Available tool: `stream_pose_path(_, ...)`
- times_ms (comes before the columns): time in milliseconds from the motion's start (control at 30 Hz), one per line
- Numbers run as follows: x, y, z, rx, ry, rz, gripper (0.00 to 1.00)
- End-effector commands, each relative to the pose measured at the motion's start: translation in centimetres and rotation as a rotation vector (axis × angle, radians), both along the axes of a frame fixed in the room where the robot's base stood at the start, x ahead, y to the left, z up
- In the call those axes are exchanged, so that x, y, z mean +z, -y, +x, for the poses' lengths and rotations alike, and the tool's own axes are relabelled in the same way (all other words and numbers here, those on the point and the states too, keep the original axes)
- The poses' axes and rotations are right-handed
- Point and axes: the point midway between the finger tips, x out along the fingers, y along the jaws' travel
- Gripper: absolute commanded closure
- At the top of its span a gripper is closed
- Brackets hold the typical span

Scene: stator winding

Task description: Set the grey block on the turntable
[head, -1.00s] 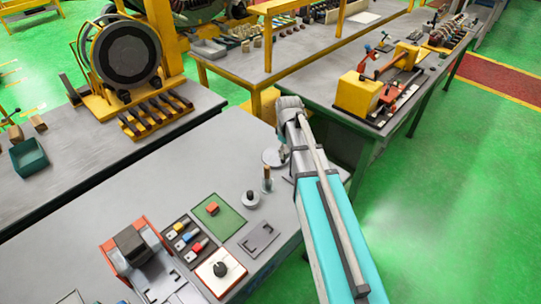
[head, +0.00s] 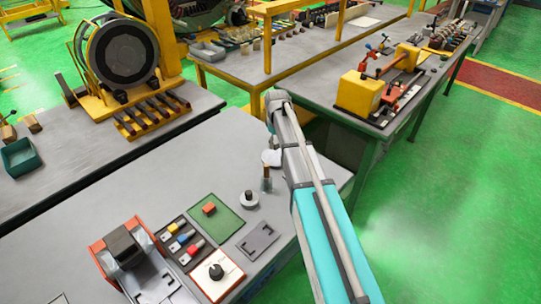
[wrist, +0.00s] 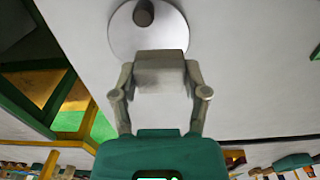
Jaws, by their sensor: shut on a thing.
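My gripper (wrist: 160,76) is shut on the grey block (wrist: 160,72), its two fingers on the block's left and right sides. In the wrist view the block overlaps the lower edge of a pale round disc, the turntable (wrist: 122,38), which carries a dark short cylinder (wrist: 143,13). I cannot tell whether the block touches the disc or is above it. In the head view a small part of the pale disc (head: 270,158) shows left of my arm; the gripper and block are hidden behind the arm.
On the same grey table stand an upright brown-topped peg (head: 266,178), a round knobbed piece (head: 249,199), a green mat (head: 214,219) with a red block, and a flat plate (head: 258,241). The table's left middle is clear. A bench with a yellow machine (head: 359,94) stands behind to the right.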

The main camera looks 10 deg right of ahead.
Motion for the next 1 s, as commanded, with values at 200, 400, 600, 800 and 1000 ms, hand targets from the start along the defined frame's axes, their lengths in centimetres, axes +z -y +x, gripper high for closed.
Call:
stream_pose_path(200, -2.5, -0.2, 1.9, 0.001, 0.0, 0.0, 0.89)
stream_pose_path(400, -3.2, -0.4, 2.6, 0.001, 0.0, 0.0, 0.89)
stream_pose_path(600, -3.2, -0.4, 2.6, 0.001, 0.0, 0.0, 0.89)
stream_pose_path(800, -3.2, -0.4, 2.6, 0.001, 0.0, 0.0, 0.89)
stream_pose_path(1000, -4.1, -0.5, 3.3, 0.002, 0.0, 0.0, 0.89)
